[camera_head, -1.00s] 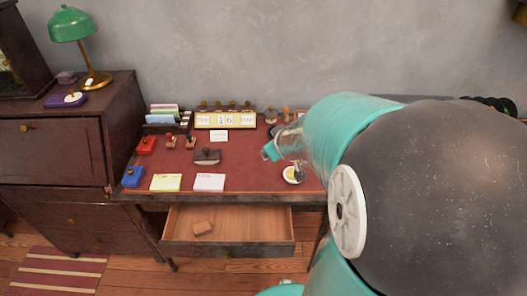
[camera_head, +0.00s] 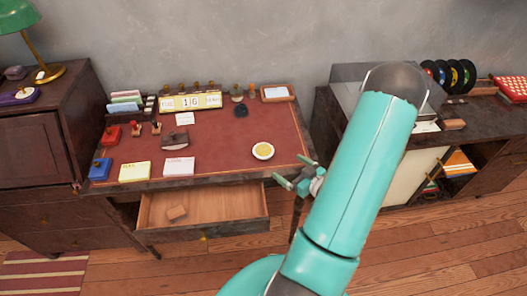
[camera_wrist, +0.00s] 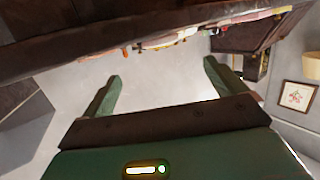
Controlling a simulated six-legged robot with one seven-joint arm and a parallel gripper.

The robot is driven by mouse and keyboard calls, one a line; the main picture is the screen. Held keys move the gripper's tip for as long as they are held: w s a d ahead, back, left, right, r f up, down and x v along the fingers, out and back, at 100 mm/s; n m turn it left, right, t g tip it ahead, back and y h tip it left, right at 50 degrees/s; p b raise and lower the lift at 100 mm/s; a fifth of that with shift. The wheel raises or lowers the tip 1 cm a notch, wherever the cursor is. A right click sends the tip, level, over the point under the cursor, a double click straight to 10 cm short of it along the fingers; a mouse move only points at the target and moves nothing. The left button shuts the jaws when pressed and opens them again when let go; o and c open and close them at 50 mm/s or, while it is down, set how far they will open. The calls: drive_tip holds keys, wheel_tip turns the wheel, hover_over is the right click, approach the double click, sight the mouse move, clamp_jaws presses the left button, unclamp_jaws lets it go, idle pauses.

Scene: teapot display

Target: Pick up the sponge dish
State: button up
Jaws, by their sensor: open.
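The sponge dish (camera_head: 263,158) is a small round white dish with a yellow sponge in it. It sits on the red desk top (camera_head: 225,150), near the front right corner. My gripper (camera_head: 284,183) is just off the desk's front right corner, to the lower right of the dish and apart from it. In the wrist view my two green fingers (camera_wrist: 163,72) are spread wide with nothing between them. I cannot make out the dish in the wrist view.
A calendar (camera_head: 190,102), stamps and note pads stand left of the dish. A dark cabinet (camera_head: 465,125) is at right. The desk around the dish is clear.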

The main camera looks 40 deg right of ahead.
sight(261, 147)
drive_tip(key=w+f, duration=0.1)
drive_tip(key=w, duration=0.3)
drive_tip(key=w+f, duration=0.1)
drive_tip(key=w, duration=0.7)
drive_tip(key=shift+w+f, duration=0.4)
drive_tip(key=c, duration=1.2)
drive_tip(key=shift+r, duration=0.1)
drive_tip(key=shift+r, duration=0.55)
drive_tip(key=s, duration=1.8)
drive_tip(key=shift+r, duration=0.15)
drive_tip(key=shift+s+a, duration=0.1)
